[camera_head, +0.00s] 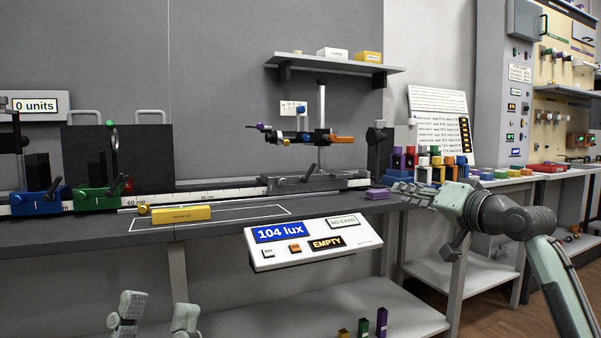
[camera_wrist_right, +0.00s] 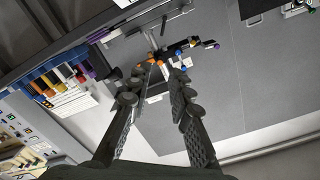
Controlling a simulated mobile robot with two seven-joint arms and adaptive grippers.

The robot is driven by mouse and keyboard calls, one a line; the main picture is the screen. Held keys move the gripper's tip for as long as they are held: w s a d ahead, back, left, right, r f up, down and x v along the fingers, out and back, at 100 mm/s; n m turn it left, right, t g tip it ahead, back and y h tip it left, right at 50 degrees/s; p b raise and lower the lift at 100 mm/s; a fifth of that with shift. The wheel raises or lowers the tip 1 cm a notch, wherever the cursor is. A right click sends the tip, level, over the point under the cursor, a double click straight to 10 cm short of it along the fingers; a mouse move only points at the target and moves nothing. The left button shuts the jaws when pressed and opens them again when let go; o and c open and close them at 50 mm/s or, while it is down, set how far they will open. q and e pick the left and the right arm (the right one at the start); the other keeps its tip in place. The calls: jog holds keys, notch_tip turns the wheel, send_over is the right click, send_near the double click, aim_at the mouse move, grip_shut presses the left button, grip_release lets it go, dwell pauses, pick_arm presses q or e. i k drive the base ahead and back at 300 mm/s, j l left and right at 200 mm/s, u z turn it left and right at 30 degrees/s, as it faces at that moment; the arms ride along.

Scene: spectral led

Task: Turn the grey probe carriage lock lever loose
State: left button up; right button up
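The grey probe carriage (camera_head: 318,181) sits on the rail at the right part of the bench. Its small dark lock lever (camera_head: 308,173) stands tilted at its front. A post rises from the carriage and carries the probe head (camera_head: 305,136), which also shows in the right wrist view (camera_wrist_right: 182,48). My right gripper (camera_head: 420,215) is open and empty, to the right of the carriage and apart from it. Its two spread fingers show in the right wrist view (camera_wrist_right: 152,80), where I cannot make out the lever. My left gripper (camera_head: 156,312) is open and empty, low in front of the bench.
Blue (camera_head: 40,198) and green (camera_head: 98,195) carriages stand on the rail at left. A yellow block (camera_head: 181,215) lies on the bench front. A lux display panel (camera_head: 312,242) hangs at the front edge. A shelf (camera_head: 334,64) overhangs the post.

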aim_at(303, 179)
jog(key=i+j, duration=0.2)
jog(key=i, duration=0.2)
jog(key=i+j, duration=0.2)
jog(key=i, duration=0.15)
jog(key=i+j, duration=0.2)
jog(key=i, duration=0.2)
